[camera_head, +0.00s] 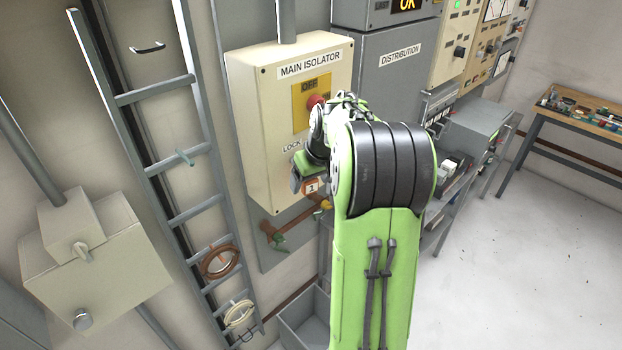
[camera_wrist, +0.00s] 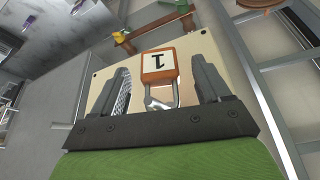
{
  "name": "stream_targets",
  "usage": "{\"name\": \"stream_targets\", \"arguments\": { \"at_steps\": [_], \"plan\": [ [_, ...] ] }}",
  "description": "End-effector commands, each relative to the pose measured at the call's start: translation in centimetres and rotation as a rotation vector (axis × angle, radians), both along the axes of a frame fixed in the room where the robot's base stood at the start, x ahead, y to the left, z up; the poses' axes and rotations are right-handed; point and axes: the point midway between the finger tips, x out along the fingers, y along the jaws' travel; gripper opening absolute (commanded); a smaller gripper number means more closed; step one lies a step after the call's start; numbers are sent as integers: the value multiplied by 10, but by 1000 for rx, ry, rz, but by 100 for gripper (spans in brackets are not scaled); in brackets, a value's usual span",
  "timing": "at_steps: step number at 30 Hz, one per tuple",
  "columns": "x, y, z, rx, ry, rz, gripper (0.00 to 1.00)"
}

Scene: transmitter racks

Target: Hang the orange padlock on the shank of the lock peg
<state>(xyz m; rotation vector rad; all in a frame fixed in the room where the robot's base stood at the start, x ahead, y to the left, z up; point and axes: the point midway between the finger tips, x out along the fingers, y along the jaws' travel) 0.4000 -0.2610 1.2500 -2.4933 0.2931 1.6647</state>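The orange padlock (camera_wrist: 159,66) has a white label with a "1" and a grey shackle. In the wrist view it appears upside down between the fingers of my gripper (camera_wrist: 161,78). The fingers are spread, with gaps visible on both sides of the padlock body. In the head view the padlock (camera_head: 311,186) hangs body down beside the lower front of the isolator box. A grey metal piece, perhaps the lock peg (camera_wrist: 154,103), shows at the shackle. I cannot tell whether the shackle is around it. My arm hides the peg in the head view.
The beige main isolator box (camera_head: 262,120) has a red knob (camera_head: 315,102). Below it is a brown rack (camera_head: 287,232) with items on it. A ladder-like frame (camera_head: 168,150) stands left, the distribution cabinet (camera_head: 395,75) right. The floor at right is clear.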

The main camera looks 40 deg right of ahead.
Motion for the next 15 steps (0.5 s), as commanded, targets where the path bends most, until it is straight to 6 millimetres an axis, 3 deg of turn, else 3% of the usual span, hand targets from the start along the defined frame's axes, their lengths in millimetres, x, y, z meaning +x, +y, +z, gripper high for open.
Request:
{"name": "stream_targets", "arguments": {
  "at_steps": [8, 15],
  "plan": [
    [-3, 0, 9, -1, -3, -1, 76],
    [-26, 5, 68, -5, -5, -2, 76]
  ]
}}
